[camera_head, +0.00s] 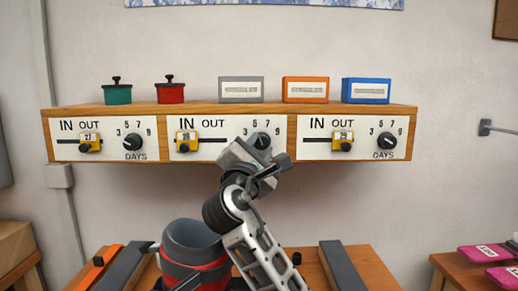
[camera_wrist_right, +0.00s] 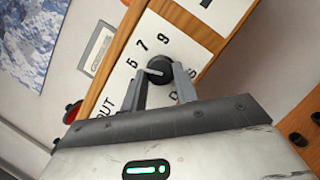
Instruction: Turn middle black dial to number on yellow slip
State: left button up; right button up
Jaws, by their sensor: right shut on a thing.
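The middle black dial (camera_head: 262,140) sits on the middle white panel (camera_head: 217,150), partly hidden by my right gripper (camera_head: 262,160). In the right wrist view, my right gripper (camera_wrist_right: 161,78) is shut on the dial (camera_wrist_right: 159,66), one finger on each side. The dial's white pointer line points left in that view, toward the 5 side of the numbers; its exact setting is unclear. The middle yellow slip (camera_head: 185,136) is on the slider at the IN end; its number is too small to read surely. My left gripper is not in view.
The left dial (camera_head: 132,142) and right dial (camera_head: 386,141) flank the middle panel on the wooden shelf box (camera_head: 232,109). Small pots and boxes stand on top.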

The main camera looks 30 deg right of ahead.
jog(key=o, duration=1)
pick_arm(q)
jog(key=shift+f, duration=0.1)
pick_arm(e)
jog(key=shift+s, duration=0.1)
jog(key=shift+s+a+f, duration=0.15)
jog(key=shift+a+f, duration=0.05)
jog(key=shift+a, duration=0.1)
pick_arm(q)
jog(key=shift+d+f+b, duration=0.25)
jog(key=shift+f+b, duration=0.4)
jog(key=shift+b, duration=1.05)
pick_arm(e)
jog(key=shift+v, duration=7.55)
jog(key=shift+s+r, duration=0.1)
